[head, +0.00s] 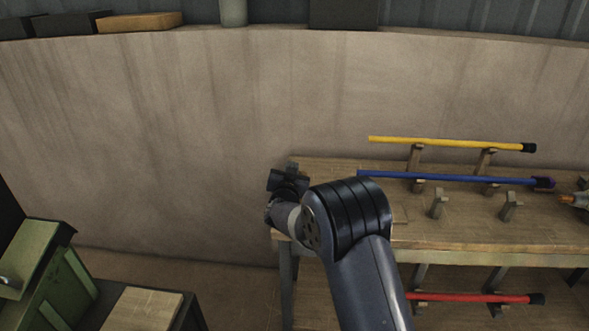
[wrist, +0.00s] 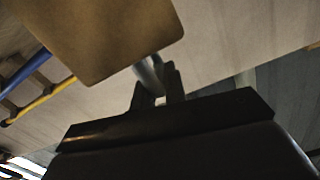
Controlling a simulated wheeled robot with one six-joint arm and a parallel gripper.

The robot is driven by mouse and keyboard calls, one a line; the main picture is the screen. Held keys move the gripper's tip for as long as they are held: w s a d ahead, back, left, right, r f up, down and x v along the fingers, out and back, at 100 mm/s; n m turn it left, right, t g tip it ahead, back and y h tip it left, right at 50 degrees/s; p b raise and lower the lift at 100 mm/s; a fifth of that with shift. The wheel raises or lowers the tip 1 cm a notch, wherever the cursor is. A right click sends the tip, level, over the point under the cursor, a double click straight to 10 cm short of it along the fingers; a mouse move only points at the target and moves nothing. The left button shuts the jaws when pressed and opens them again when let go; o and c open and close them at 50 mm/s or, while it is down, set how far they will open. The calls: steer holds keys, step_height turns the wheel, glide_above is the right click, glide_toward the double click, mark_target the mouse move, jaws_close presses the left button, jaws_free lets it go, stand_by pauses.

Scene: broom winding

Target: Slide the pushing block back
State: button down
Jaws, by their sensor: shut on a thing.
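My gripper (wrist: 156,88) shows in the wrist view with its dark fingers shut around a grey rod-like handle (wrist: 149,73). The handle meets a flat brown block (wrist: 98,32), which looks like the pushing block and fills the upper left of that view. In the head view my gripper (head: 287,182) is at the left end of the workbench (head: 440,232), left of the blue broom handle's (head: 450,178) left end. I cannot make out the block in the head view, where my arm covers part of the bench.
A yellow handle (head: 445,143) lies on supports at the back of the bench, a red one (head: 470,297) on the shelf below. A green machine (head: 50,265) stands at lower left. A curved wall (head: 150,140) runs behind. The floor left of the bench is clear.

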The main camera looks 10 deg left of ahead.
steer(key=shift+a+r, duration=0.15)
steer(key=shift+a, duration=0.05)
steer(key=c, duration=1.5)
jaws_free()
steer(key=shift+a, duration=0.15)
steer(key=shift+o, duration=0.2)
steer(key=shift+s, duration=0.1)
steer(key=s+b, duration=0.1)
steer(key=s, duration=0.9)
steer(key=shift+s+b, duration=0.3)
